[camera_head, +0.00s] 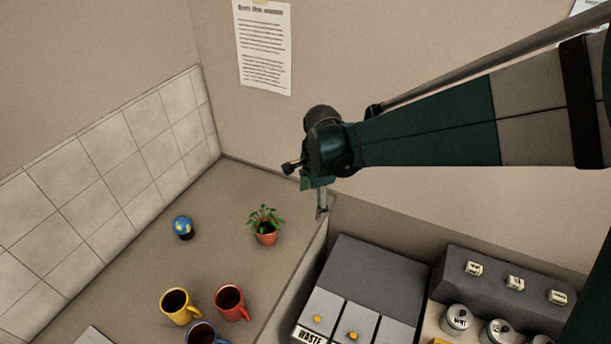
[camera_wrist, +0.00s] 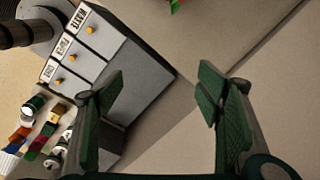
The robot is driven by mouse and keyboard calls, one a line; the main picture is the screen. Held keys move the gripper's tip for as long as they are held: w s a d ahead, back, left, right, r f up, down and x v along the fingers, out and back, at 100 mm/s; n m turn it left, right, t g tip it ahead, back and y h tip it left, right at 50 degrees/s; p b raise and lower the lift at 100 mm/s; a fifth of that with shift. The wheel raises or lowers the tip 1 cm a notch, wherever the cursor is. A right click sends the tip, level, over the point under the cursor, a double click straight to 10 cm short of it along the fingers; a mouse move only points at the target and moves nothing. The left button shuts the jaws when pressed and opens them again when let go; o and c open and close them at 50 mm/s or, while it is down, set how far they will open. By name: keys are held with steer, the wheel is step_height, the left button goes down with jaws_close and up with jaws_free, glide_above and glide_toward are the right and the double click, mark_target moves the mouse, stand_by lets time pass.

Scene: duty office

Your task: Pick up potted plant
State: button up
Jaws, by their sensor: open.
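The potted plant (camera_head: 266,226) has green leaves in a small terracotta pot. It stands upright on the grey-brown counter (camera_head: 215,230) near the back right corner in the head view. In the wrist view only a sliver of green and red shows at the top edge (camera_wrist: 175,6), likely part of the plant. My gripper (camera_head: 322,212) hangs above and to the right of the plant, near the counter's right edge, apart from it. In the wrist view its green-padded fingers (camera_wrist: 165,105) are spread wide with nothing between them.
A small globe (camera_head: 182,226) stands left of the plant. A yellow mug (camera_head: 178,306), a red mug (camera_head: 231,303) and a blue mug (camera_head: 203,334) stand in front. A grey waste unit (camera_head: 368,279) and a shelf with cans (camera_head: 456,320) lie to the right. Walls close off the back and left.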

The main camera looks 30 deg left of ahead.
mark_target(267, 228)
steer(key=s+a+f+m+p, duration=0.1)
steer(key=s+a+f, duration=0.1)
steer(key=a, duration=0.3)
steer(key=s+a+f+p, duration=0.1)
steer(key=s+a+f, duration=0.1)
steer(key=a, duration=0.3)
steer(key=s+a+f+m+g+h+p, duration=0.1)
steer(key=s+a+f+p, duration=0.1)
steer(key=a+f, duration=0.1)
steer(key=shift+a+f+m, duration=0.25)
steer(key=shift+a+m, duration=0.05)
steer(key=shift+a, duration=0.6)
steer(key=shift+s, duration=0.1)
steer(key=shift+f, duration=0.1)
steer(key=shift+f, duration=1.25)
steer(key=shift+f+p, duration=0.15)
steer(key=shift+p, duration=0.15)
steer(key=shift+s+a+f+p, duration=0.1)
steer(key=shift+f+p, duration=0.5)
steer(key=shift+f, duration=1.85)
steer(key=c, duration=1.3)
